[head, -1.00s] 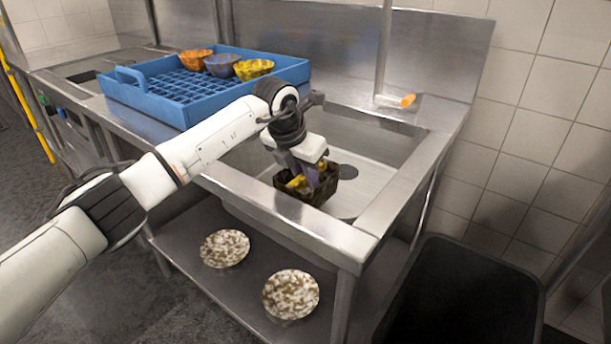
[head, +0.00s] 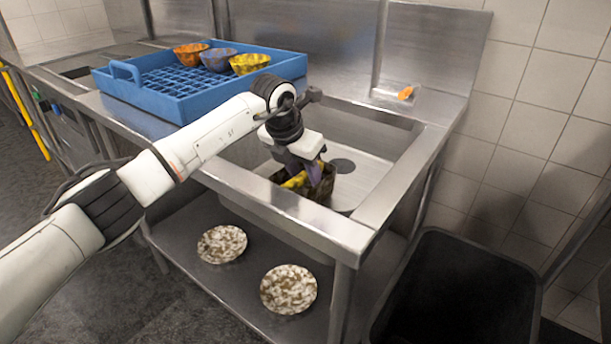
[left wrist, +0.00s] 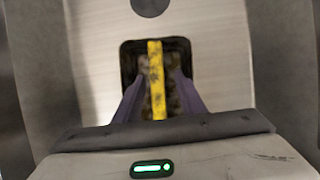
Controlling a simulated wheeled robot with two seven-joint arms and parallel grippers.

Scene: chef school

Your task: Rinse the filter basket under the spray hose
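The filter basket (head: 318,192) is a dark, mottled box with an open top in the sink, close to the front rim. A yellow, dark-speckled bar (left wrist: 156,80) runs across its middle in the left wrist view. My left gripper (head: 312,178) points down into the basket. In the left wrist view its two purple fingers (left wrist: 159,82) stand apart on either side of the bar, with gaps showing. A vertical metal pipe (head: 379,45) rises behind the sink; I cannot tell whether it belongs to the spray hose. My right gripper is out of view.
The sink (head: 385,165) has a dark round drain (head: 342,165) behind the basket. A blue rack (head: 185,115) with several bowls stands on the counter at left. An orange-tipped fitting (head: 405,92) is on the back ledge. Two speckled plates lie on the shelf below. A black bin (head: 460,290) stands at right.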

